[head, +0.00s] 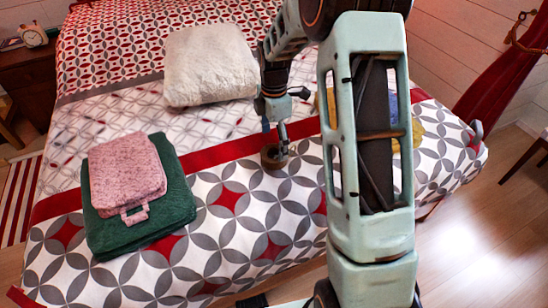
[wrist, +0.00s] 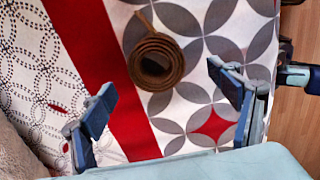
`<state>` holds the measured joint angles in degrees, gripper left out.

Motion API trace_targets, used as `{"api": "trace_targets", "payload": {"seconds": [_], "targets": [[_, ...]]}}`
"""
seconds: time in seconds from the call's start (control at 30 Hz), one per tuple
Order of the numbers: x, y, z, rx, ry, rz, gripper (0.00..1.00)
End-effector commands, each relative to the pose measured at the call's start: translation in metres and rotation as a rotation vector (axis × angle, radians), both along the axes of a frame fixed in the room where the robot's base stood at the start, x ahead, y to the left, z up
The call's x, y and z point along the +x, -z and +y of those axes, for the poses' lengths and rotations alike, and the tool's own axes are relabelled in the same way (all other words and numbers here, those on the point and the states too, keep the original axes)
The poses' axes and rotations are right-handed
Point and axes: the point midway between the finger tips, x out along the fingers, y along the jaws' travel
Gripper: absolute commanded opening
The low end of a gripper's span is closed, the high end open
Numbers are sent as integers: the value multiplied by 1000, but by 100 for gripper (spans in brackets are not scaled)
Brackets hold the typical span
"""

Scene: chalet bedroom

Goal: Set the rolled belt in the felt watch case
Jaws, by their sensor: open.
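The rolled belt (head: 272,157) is a brown coil lying on the patterned bedspread, by the red stripe. In the wrist view the belt (wrist: 155,62) shows its spiral, with a loose end pointing up. My gripper (wrist: 160,78) is open and empty, its two blue fingers apart on either side of the coil in that picture. In the head view my gripper (head: 281,135) is just above the belt, partly hidden by my arm.
A fluffy cream cushion (head: 210,64) lies behind. Yellow and blue things (head: 416,120) are mostly hidden behind my arm at the right. A nightstand with a clock (head: 33,36) stands at the far left. Bare bedspread (head: 225,200) lies between the green cloth and the belt.

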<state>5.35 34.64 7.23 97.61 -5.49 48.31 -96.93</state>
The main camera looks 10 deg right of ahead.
Motion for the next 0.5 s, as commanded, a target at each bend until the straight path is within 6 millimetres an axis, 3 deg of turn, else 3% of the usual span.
{"api": "trace_targets", "payload": {"seconds": [0.5], "targets": [[6, 59, -1, -1, 0, 0, 82]]}}
